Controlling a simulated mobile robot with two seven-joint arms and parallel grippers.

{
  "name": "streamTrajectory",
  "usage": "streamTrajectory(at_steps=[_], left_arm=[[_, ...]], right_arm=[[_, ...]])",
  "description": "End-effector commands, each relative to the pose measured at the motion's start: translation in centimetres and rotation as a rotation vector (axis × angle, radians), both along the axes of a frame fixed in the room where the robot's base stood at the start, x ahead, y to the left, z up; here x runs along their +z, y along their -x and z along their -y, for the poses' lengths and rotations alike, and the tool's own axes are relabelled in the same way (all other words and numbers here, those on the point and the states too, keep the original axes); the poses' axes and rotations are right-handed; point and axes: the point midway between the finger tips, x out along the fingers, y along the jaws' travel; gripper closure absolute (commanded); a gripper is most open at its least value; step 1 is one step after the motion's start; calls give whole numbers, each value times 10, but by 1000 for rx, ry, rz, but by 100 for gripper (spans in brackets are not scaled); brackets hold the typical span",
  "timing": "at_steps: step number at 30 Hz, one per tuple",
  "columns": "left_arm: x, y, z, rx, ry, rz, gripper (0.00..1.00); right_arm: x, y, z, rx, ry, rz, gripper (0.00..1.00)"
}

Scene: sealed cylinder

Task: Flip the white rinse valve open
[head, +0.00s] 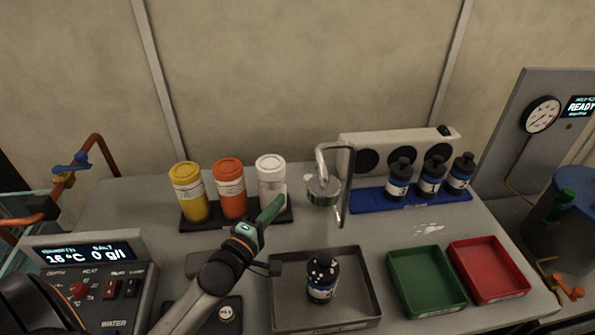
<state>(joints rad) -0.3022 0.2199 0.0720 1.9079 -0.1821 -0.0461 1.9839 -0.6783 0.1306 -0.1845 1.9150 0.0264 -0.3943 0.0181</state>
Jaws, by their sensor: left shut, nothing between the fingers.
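A rinse tap with a curved chrome spout and a round metal head (322,190) stands at the middle back of the bench. A small pale piece shows at the left of its head; I cannot tell for sure whether it is the white rinse valve, or how it is turned. My left gripper (273,210), with green fingers, is shut and empty. It reaches up from the lower left, and its tip appears in front of the white-lidded jar (271,170), left of the tap head. I cannot tell whether it touches the jar. My right gripper is out of view.
Yellow (186,193) and orange (229,190) jars stand left of the white one. A wet dark bottle (322,278) stands in a grey tray (372,292). Green (425,281) and red (488,268) trays lie right. Dark bottles (430,177) stand on a blue rack behind.

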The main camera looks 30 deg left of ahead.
Motion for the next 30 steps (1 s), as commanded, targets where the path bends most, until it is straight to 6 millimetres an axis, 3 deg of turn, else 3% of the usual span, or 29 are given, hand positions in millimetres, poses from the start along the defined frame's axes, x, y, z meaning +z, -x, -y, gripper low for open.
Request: streamTrajectory(at_steps=[14, 30], left_arm=[[0, -5, 0, 0, 0, 0, 100], [0, -84, -1, 0, 0, 1, 100]], right_arm=[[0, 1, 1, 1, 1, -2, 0], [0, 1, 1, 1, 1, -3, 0]])
